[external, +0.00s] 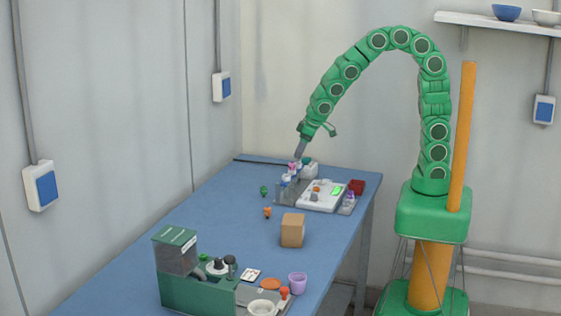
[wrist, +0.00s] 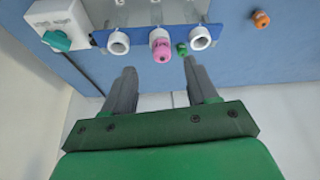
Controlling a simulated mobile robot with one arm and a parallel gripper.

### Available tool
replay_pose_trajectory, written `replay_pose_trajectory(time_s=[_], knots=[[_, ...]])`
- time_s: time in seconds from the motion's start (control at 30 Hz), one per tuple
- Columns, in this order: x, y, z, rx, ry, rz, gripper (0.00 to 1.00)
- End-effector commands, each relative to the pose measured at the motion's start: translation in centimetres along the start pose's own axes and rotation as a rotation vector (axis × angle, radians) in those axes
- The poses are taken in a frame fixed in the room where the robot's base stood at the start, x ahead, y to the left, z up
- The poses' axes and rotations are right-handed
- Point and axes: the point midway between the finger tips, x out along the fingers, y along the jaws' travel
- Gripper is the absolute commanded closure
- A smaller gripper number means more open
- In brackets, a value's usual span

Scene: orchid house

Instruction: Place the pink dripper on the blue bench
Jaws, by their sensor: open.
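The pink dripper (wrist: 161,49) sits at the middle place of a small rack (wrist: 180,32), between two white rings. It also shows as a small pink spot in the external view (external: 292,166), just below my gripper (external: 299,152). In the wrist view my gripper (wrist: 159,68) has its two grey fingers apart, with nothing between them. The dripper appears just beyond the fingertips, roughly centred on the gap. The blue bench (external: 205,215) runs along the wall and carries the rack; it also shows in the wrist view (wrist: 235,60).
A small green item (wrist: 181,48) is right of the dripper, and an orange one (wrist: 260,19) farther right. A white box with a teal knob (wrist: 60,28) stands left. A cardboard box (external: 292,230), green machine (external: 185,275) and purple cup (external: 298,283) stand nearer. Bench left is clear.

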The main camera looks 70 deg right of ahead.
Motion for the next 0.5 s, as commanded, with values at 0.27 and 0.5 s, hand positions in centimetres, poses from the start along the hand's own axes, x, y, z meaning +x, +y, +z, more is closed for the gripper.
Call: replay_pose_trajectory(time_s=[0.27,0.5], knots=[[1.3,0.0,-0.1,0.001,0.001,0.0,0.42],[3.3,-0.2,-0.3,-0.001,0.0,0.0,0.42]])
